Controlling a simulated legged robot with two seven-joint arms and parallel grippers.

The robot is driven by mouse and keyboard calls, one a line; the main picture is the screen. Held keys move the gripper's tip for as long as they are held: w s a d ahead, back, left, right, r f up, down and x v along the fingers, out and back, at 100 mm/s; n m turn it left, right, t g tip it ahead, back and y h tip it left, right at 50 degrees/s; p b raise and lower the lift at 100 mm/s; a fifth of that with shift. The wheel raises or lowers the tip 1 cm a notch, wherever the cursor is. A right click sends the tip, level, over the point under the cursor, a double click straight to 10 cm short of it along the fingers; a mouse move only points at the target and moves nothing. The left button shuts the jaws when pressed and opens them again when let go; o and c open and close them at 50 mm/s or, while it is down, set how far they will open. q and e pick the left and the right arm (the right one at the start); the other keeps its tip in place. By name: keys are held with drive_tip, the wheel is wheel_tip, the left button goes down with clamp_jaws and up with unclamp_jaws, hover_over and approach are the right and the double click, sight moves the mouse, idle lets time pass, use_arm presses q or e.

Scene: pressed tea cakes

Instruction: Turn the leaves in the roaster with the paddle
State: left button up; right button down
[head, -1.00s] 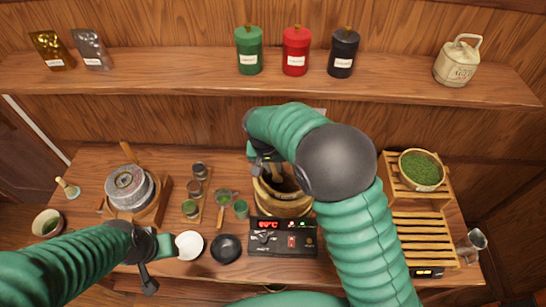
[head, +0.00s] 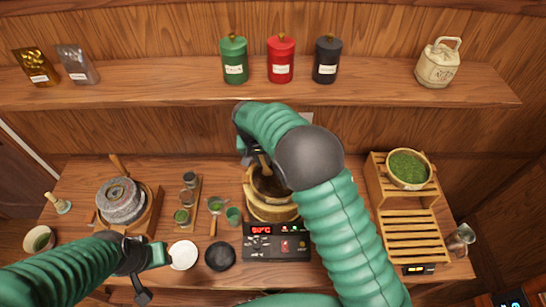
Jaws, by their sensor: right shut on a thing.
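The roaster (head: 270,211) is a round wooden-sided pot behind a black control panel (head: 276,243) with a red display. Its inside looks dark, and the leaves are mostly hidden by my right arm. My right gripper (head: 258,158) is over the roaster's back left rim, shut on the paddle (head: 265,166), a light wooden handle that slants down into the pot. The paddle's lower end is hard to see.
A white dish (head: 183,254) and a black dish (head: 220,257) lie left of the panel. A stone mill (head: 121,201) stands at left. A wooden rack (head: 413,236) with a bowl of green leaves (head: 408,168) stands at right. Canisters (head: 281,60) line the shelf above.

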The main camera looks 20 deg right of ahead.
drive_tip(key=shift+s+a, duration=0.25)
drive_tip(key=shift+a, duration=0.05)
drive_tip(key=shift+d, duration=0.15)
drive_tip(key=shift+w+r+p, duration=0.1)
drive_tip(key=shift+r+p, duration=0.2)
drive_tip(key=shift+r, duration=0.05)
drive_tip(key=p+v, duration=0.1)
drive_tip(key=v, duration=0.1)
drive_tip(key=p+v, duration=0.2)
drive_tip(key=w+d+p+v, duration=0.1)
drive_tip(key=v, duration=0.1)
drive_tip(key=shift+s+a+r+p, duration=0.15)
drive_tip(key=shift+r+p, duration=0.2)
drive_tip(key=shift+r, duration=0.25)
drive_tip(key=shift+f, duration=0.1)
